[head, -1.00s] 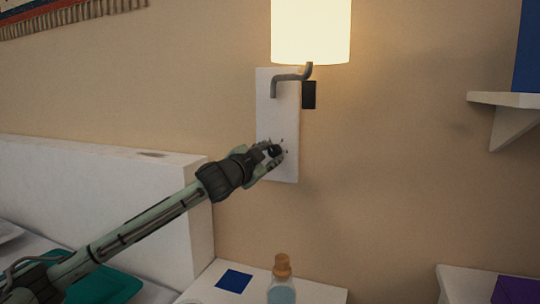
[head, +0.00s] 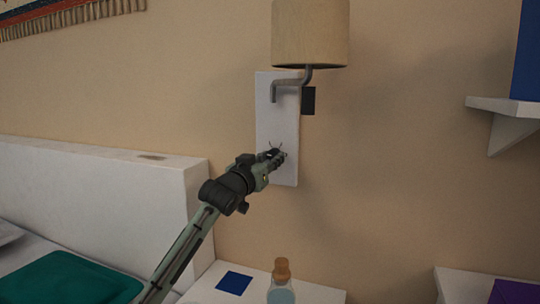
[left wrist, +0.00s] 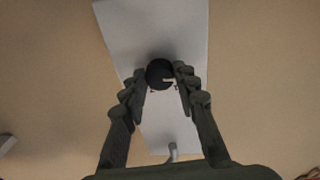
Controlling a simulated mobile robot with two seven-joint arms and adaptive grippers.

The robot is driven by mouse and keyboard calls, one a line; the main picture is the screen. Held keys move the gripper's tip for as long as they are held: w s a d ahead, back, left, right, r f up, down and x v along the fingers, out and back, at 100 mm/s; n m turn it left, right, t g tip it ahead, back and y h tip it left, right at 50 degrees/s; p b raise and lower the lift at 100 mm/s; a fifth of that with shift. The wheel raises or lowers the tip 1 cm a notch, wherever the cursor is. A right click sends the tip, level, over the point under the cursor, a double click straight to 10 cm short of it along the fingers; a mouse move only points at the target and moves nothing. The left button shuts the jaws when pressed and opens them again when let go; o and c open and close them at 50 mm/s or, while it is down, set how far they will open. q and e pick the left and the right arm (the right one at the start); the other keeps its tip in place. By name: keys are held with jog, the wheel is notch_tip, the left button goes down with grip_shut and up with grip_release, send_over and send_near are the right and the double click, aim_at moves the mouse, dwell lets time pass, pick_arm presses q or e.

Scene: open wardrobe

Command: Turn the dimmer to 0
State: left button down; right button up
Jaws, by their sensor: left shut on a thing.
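The dimmer is a round dark knob (left wrist: 160,72) with a pale pointer mark, on a white wall plate (head: 277,110). The lamp (head: 310,33) above it has a beige shade and is unlit. My left gripper (head: 274,155) is at the lower part of the plate and hides most of the knob in the head view. In the left wrist view its two fingers (left wrist: 161,80) lie on either side of the knob, shut on it. Small tick marks show around the knob. My right gripper is not in view.
A grey bent lamp arm (head: 292,82) and a small black block (head: 308,101) are by the plate. Below stand a corked bottle (head: 281,285) and a blue square (head: 234,282) on a white surface. A white headboard (head: 110,190) is at left, a shelf (head: 508,103) at right.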

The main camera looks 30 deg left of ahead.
pick_arm(q)
jog(key=shift+n+p, duration=0.4)
jog(key=shift+n, duration=0.6)
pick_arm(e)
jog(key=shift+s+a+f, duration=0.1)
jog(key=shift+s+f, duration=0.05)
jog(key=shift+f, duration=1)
pick_arm(q)
jog(key=c, duration=1.2)
grip_release()
jog(key=shift+o, duration=0.2)
jog(key=s+d+f, duration=0.1)
jog(key=s+d, duration=0.1)
jog(key=s, duration=0.9)
jog(key=shift+s+d, duration=0.15)
jog(key=shift+s, duration=0.25)
